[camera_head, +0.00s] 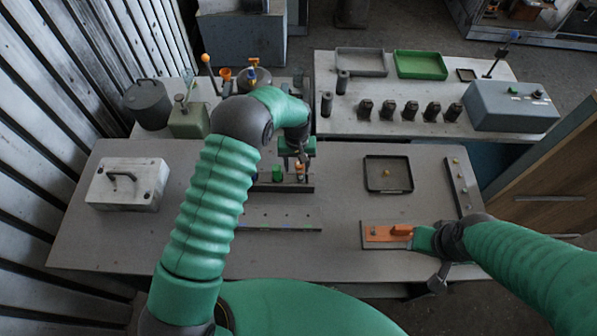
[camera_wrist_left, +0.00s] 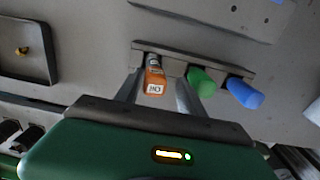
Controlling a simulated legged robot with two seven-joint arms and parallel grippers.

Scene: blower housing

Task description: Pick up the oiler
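The oiler (camera_wrist_left: 154,82) is a small orange bottle with a grey top and a white OIL label. It stands in a dark rack (camera_wrist_left: 215,70) beside a green bottle (camera_wrist_left: 202,82) and a blue bottle (camera_wrist_left: 244,92). My left gripper (camera_wrist_left: 157,95) is open, with one finger on each side of the oiler and a visible gap. In the head view the oiler (camera_head: 300,171) shows just below my left gripper (camera_head: 300,159). My right gripper (camera_head: 412,237) is at an orange-handled tool (camera_head: 385,233) at the table's front right; its fingers are unclear.
A black square tray (camera_head: 388,174) with a small yellow piece lies right of the rack. A grey metal box (camera_head: 127,184) with a handle sits at left. A strip with holes (camera_head: 280,220) lies in front. The back table (camera_head: 440,86) holds several dark cylinders.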

